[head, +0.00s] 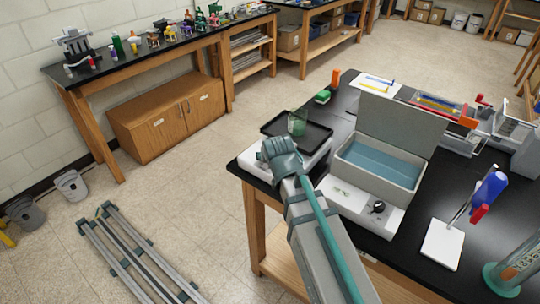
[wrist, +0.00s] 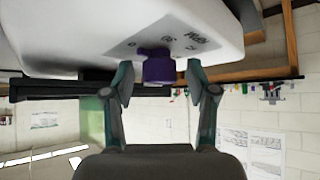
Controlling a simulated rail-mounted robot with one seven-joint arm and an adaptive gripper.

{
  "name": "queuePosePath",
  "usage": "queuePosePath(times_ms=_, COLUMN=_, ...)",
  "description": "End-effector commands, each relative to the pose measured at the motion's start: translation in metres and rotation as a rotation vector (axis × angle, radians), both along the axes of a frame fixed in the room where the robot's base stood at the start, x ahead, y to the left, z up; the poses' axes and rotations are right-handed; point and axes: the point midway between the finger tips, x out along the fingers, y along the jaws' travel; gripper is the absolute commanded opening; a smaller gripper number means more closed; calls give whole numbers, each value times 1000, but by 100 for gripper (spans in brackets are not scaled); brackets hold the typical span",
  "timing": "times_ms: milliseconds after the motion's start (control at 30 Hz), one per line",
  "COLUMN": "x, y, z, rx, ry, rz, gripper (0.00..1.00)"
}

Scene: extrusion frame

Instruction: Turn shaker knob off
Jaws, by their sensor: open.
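The shaker (head: 258,163) is a white box with a black tray (head: 317,135) on top, near the left corner of the black bench in the head view. In the wrist view its white panel (wrist: 95,35) has a grey dial label with printed marks. A purple knob (wrist: 158,68) stands out from this panel. My gripper (wrist: 161,84) is open, with one finger on each side of the knob and a visible gap at each side. In the head view my gripper (head: 280,157) is at the shaker's front and hides the knob.
A greenish beaker (head: 298,123) stands on the shaker's tray. To the right is a grey water bath (head: 400,180) with an open lid and a black knob (head: 377,207). A white stand plate (head: 441,245) is farther right. The floor left of the bench is partly clear.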

Motion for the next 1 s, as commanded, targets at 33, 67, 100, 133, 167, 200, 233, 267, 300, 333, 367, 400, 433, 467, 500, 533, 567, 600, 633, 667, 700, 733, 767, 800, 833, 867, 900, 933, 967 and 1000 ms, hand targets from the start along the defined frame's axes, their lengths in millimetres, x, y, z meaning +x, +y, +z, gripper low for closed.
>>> queuePosePath(times_ms=33, x=0, y=0, z=0, rx=0, ry=0, rz=0, gripper=57)
queuePosePath(times_ms=67, x=0, y=0, z=0, rx=0, ry=0, rz=0, gripper=57)
queuePosePath(times_ms=100, x=-1, y=0, z=1, rx=0, ry=0, rz=0, gripper=57)
queuePosePath(times_ms=133, x=-2, y=0, z=2, rx=0, ry=0, rz=0, gripper=57)
queuePosePath(times_ms=167, x=-3, y=-1, z=3, rx=0, ry=-1, rz=0, gripper=57)
queuePosePath(times_ms=200, x=-5, y=-1, z=5, rx=0, ry=-1, rz=0, gripper=57)
queuePosePath(times_ms=233, x=-7, y=-1, z=7, rx=0, ry=-1, rz=0, gripper=57)
queuePosePath(times_ms=267, x=-10, y=-2, z=9, rx=0, ry=-1, rz=0, gripper=57)
queuePosePath(times_ms=300, x=-14, y=-3, z=13, rx=0, ry=-2, rz=0, gripper=57)
queuePosePath(times_ms=333, x=-17, y=-3, z=16, rx=0, ry=-2, rz=0, gripper=57)
queuePosePath(times_ms=367, x=-20, y=-4, z=19, rx=0, ry=-2, rz=0, gripper=57)
queuePosePath(times_ms=400, x=-25, y=-5, z=24, rx=0, ry=-2, rz=0, gripper=57)
queuePosePath(times_ms=433, x=-28, y=-5, z=27, rx=0, ry=-2, rz=0, gripper=57)
queuePosePath(times_ms=467, x=-31, y=-6, z=30, rx=1, ry=-3, rz=0, gripper=57)
queuePosePath(times_ms=500, x=-35, y=-7, z=34, rx=0, ry=-2, rz=0, gripper=57)
queuePosePath(times_ms=533, x=-38, y=-7, z=37, rx=0, ry=-2, rz=0, gripper=57)
queuePosePath(times_ms=567, x=-40, y=-8, z=40, rx=0, ry=-2, rz=0, gripper=57)
queuePosePath(times_ms=600, x=-43, y=-8, z=43, rx=1, ry=-2, rz=1, gripper=57)
queuePosePath(times_ms=633, x=-45, y=-8, z=45, rx=1, ry=-2, rz=1, gripper=57)
queuePosePath(times_ms=667, x=-47, y=-9, z=47, rx=0, ry=-1, rz=0, gripper=57)
queuePosePath(times_ms=700, x=-49, y=-9, z=49, rx=0, ry=-1, rz=0, gripper=57)
queuePosePath(times_ms=733, x=-50, y=-9, z=50, rx=0, ry=-1, rz=0, gripper=57)
queuePosePath(times_ms=767, x=-51, y=-9, z=51, rx=0, ry=-1, rz=0, gripper=57)
queuePosePath(times_ms=800, x=-52, y=-9, z=52, rx=0, ry=-1, rz=0, gripper=57)
queuePosePath(times_ms=833, x=-52, y=-10, z=53, rx=0, ry=-1, rz=0, gripper=57)
queuePosePath(times_ms=867, x=-52, y=-10, z=53, rx=0, ry=0, rz=0, gripper=57)
queuePosePath(times_ms=900, x=-53, y=-10, z=53, rx=0, ry=0, rz=0, gripper=57)
queuePosePath(times_ms=933, x=-53, y=-10, z=53, rx=0, ry=0, rz=0, gripper=57)
queuePosePath(times_ms=967, x=-52, y=-10, z=53, rx=0, ry=0, rz=0, gripper=57)
queuePosePath(times_ms=1000, x=-52, y=-10, z=53, rx=0, ry=0, rz=0, gripper=57)
